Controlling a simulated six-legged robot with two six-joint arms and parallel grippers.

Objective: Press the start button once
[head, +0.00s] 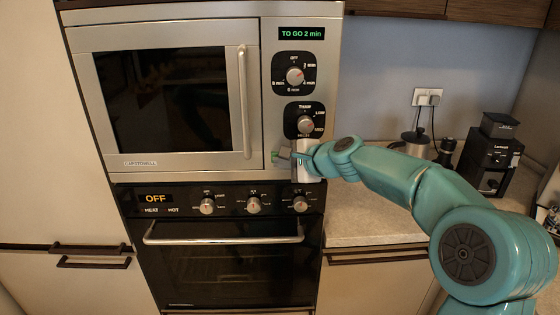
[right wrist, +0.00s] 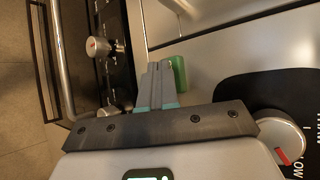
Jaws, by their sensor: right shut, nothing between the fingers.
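The silver microwave (head: 262,60) has a lit green display (head: 301,33) reading "TO GO 2 min". Its green start button (head: 274,156) is at the lower part of the front, right of the door, mostly hidden behind my fingers. In the right wrist view the green button (right wrist: 178,73) stands out from the silver panel, right beside my fingertips. My right gripper (head: 284,154) is shut and empty, with its fingers reaching to the button. The fingers (right wrist: 157,85) lie together in the right wrist view. I cannot tell whether they touch the button. My left gripper is not in view.
Two microwave knobs (head: 295,76) (head: 306,124) sit above my right gripper. The oven (head: 225,270) below shows "OFF" and has several knobs and a bar handle (head: 225,236). A counter (head: 355,212) at the right holds a kettle (head: 415,143) and a black grinder (head: 490,155).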

